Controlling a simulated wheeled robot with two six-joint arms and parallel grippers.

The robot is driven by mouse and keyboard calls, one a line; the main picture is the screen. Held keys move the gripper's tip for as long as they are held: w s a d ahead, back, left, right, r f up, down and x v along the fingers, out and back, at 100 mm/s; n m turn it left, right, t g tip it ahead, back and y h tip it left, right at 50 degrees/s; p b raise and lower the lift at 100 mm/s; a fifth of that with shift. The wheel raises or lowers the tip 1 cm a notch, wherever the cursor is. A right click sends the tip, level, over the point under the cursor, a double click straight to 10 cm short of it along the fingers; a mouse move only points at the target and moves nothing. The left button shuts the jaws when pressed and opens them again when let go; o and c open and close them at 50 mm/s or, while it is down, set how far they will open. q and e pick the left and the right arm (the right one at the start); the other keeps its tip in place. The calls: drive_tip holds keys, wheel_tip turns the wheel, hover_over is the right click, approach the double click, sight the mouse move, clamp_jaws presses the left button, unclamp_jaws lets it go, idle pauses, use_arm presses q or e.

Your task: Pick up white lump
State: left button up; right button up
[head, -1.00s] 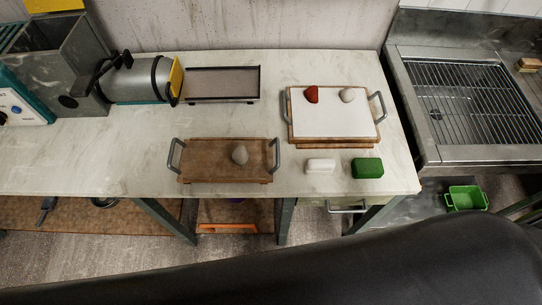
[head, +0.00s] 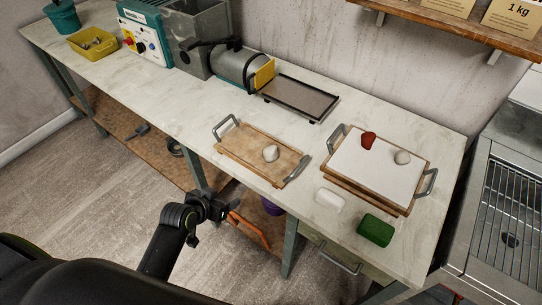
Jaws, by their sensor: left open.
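A pale rounded lump (head: 402,157) sits on the white-topped board (head: 375,180), right of a red lump (head: 368,141). A similar pale grey-white lump (head: 270,153) sits on the brown wooden tray (head: 240,143). A white block (head: 330,199) lies on the bare worktop beside a green block (head: 376,230). My left gripper (head: 222,211) is open and small in view, in front of the worktop's near edge, apart from all the lumps. Its fingers are hard to make out. My right gripper is out of view.
The tray and board have raised grey handles. A grey machine with a roller (head: 238,65) and a dark flat tray (head: 300,97) stand at the back. A wall shelf (head: 470,28) overhangs at upper right.

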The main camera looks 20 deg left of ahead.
use_arm(q)
wheel_tip(320, 180, up, 8)
drive_tip(key=w+d+m+t+h, duration=0.1)
drive_tip(key=d, duration=0.2)
drive_tip(key=m+t+h, duration=0.1)
drive_tip(key=m, duration=0.1)
approach(267, 155)
drive_tip(key=x, duration=0.4)
drive_tip(key=shift+w+f, duration=0.1)
drive_tip(key=shift+w, duration=0.1)
drive_tip(key=shift+p+x, duration=0.4)
drive_tip(key=shift+x, duration=2.5)
drive_tip(key=shift+d, duration=0.1)
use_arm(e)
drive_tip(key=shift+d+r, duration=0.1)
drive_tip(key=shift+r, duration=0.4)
use_arm(q)
drive_tip(key=c, duration=1.1)
